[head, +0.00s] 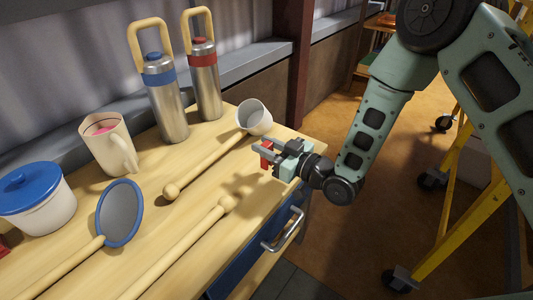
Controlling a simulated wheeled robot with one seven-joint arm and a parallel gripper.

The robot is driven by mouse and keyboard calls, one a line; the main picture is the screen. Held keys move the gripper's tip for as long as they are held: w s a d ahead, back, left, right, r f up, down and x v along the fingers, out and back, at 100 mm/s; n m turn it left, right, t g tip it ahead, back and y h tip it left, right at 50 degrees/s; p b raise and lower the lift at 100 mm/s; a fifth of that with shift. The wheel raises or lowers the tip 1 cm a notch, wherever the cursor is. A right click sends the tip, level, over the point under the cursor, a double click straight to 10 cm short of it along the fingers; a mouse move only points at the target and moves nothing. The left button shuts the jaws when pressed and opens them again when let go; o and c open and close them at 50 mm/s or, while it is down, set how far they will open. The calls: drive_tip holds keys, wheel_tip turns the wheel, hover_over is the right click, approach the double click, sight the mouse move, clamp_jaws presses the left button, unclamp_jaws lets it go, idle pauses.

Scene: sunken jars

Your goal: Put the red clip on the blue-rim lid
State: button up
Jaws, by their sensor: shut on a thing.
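My gripper (266,149) is over the right part of the wooden table, shut on a small red clip (266,155). The clip is partly hidden by the fingers. A grey disc with a blue rim (120,213) is at the left, tilted, at the end of a long wooden handle. A white jar (38,213) with a solid blue lid (28,187) stands farther left. The gripper is well to the right of both and touches neither.
Two steel flasks, one blue-banded (165,105) and one red-banded (204,82), stand at the back. A cream mug (109,146), a white cup on a wooden handle (254,117) and another wooden rod (180,247) are on the table (165,225). A yellow frame (462,225) stands right.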

wheel_tip(320, 180, up, 7)
drive_tip(key=shift+p, duration=0.5)
drive_tip(key=shift+w+d+r, duration=0.1)
drive_tip(key=shift+d, duration=0.15)
drive_tip(key=w+d+f+m+t+h, duration=0.1)
drive_tip(key=w+d+m+t+h, duration=0.3)
drive_tip(key=d, duration=0.6)
drive_tip(key=d+f+m+t+h, duration=0.1)
drive_tip(key=d+m+h, duration=0.3)
drive_tip(key=d, duration=0.7)
drive_tip(key=w+d+f+m+t+h, duration=0.25)
drive_tip(key=d+h, duration=0.35)
drive_tip(key=d, duration=0.4)
wheel_tip(320, 180, up, 20)
drive_tip(key=p, duration=1.9)
drive_tip(key=shift+g, duration=0.25)
